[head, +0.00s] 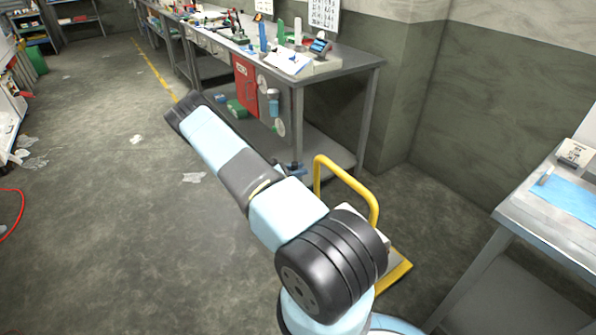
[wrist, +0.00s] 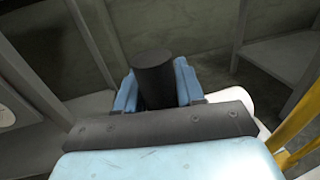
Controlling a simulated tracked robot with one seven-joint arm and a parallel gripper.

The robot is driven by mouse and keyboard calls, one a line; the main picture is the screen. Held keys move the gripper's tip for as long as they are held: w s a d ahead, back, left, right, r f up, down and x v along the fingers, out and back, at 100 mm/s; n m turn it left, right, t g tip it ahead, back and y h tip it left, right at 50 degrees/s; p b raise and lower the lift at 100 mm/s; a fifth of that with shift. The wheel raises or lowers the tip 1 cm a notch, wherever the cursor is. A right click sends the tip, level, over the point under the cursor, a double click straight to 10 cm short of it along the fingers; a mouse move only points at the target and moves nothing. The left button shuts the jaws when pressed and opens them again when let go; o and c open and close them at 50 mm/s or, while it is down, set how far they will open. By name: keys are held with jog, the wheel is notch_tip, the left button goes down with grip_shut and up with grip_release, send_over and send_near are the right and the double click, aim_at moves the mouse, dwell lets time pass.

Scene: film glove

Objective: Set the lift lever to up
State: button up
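In the wrist view, my gripper (wrist: 155,92) has its two blue fingers on either side of a dark upright cylinder (wrist: 152,75). The fingers look snug against its sides. It appears to be the grip of the lift lever; its lower part is hidden by my gripper's dark body. A white rounded body (wrist: 240,100) shows just right of my gripper. In the head view, my arm covers most of this area. Only small blue parts, seemingly of my gripper (head: 289,169), show beside the arm, left of the yellow handrail (head: 376,200). The lever itself cannot be made out there.
The yellow handrail also stands close on the right in the wrist view (wrist: 300,118). A long grey workbench (head: 345,66) with a lower shelf runs along the wall behind. Another table (head: 520,215) stands at the right. The floor on the left is mostly open, with paper scraps.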

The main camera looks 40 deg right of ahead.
grip_shut()
jog(key=shift+a, duration=0.25)
